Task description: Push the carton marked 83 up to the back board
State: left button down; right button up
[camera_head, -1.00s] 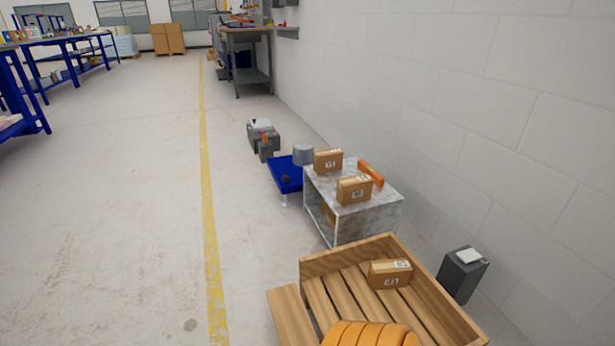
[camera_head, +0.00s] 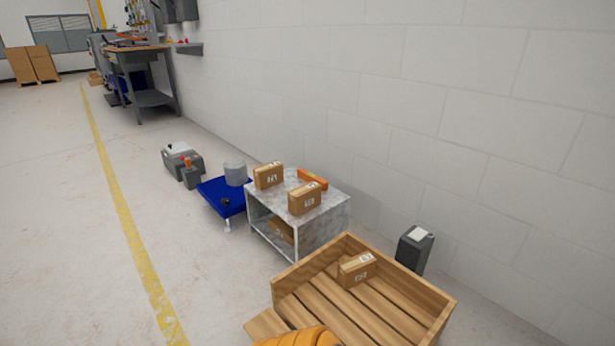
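Three brown cartons show, each with a small label whose number is too small to read surely, so I cannot tell which is 83. One carton (camera_head: 357,269) sits in the slatted wooden crate (camera_head: 405,291), close to its far board (camera_head: 311,262). Two more stand on top of the grey metal cart: one at the far left (camera_head: 268,175) and one nearer (camera_head: 305,198). Raised boards line the crate's far and right sides; I cannot tell which is the back board. Neither of my grippers is in view.
The grey cart (camera_head: 322,221) stands just beyond the crate, with an orange box (camera_head: 312,179) on top. A blue platform (camera_head: 222,199) stands left of it. A dark bin (camera_head: 413,249) is between crate and wall. An orange ribbed shape (camera_head: 300,338) is cut off at the bottom. Floor at left is clear.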

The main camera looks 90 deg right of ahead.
aim_at(352, 272)
jog(key=i+l+z, duration=0.15)
jog(key=z, duration=0.3)
jog(key=i+z, duration=0.6)
jog(key=z, duration=0.25)
jog(key=i+z, duration=0.25)
jog(key=z, duration=0.15)
jog(key=i+j+z, duration=0.2)
jog(key=z, duration=0.25)
jog(key=i+z, duration=0.2)
jog(key=z, duration=0.3)
jog(key=i+j+z, duration=0.15)
jog(key=z, duration=0.35)
jog(key=i+j+z, duration=0.2)
jog(key=z, duration=0.3)
jog(key=i+j+z, duration=0.15)
jog(key=j+z, duration=0.15)
jog(key=z, duration=0.2)
jog(key=j+z, duration=0.25)
jog(key=z, duration=0.25)
jog(key=i+j+z, duration=0.1)
jog(key=j+z, duration=0.25)
jog(key=z, duration=0.15)
